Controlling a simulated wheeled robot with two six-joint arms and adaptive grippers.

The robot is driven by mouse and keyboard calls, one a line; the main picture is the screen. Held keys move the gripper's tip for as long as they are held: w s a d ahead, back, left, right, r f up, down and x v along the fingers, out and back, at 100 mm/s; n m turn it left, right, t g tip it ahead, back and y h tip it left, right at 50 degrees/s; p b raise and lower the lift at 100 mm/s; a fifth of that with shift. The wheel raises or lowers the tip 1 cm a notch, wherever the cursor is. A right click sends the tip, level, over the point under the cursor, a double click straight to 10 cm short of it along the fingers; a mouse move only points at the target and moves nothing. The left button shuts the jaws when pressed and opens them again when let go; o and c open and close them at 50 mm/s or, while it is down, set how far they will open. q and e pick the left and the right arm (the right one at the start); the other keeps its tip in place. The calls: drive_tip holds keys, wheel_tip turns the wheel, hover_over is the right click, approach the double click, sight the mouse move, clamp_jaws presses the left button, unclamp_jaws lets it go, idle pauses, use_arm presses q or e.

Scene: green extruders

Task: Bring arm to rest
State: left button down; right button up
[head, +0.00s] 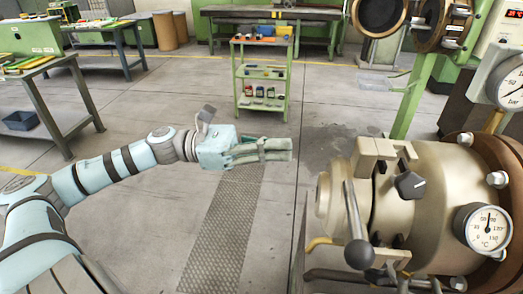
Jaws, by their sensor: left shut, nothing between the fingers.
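My left arm (122,162) comes in from the left and reaches toward the middle of the head view. Its gripper (288,149) points right, with the fingers together and nothing held. It hangs over open floor, apart from the machine on the right. My right gripper does not show.
A beige machine (420,230) with a lever, a black knob and a temperature gauge (483,228) fills the lower right. A green shelf cart (262,75) stands at the back middle. Workbenches (47,72) line the left. The floor between them is clear.

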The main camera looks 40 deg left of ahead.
use_arm(q)
drive_tip(key=p+v, duration=0.2)
drive_tip(key=p, duration=0.1)
drive_tip(key=shift+s+a+r, duration=0.15)
drive_tip(key=shift+a+r, duration=0.1)
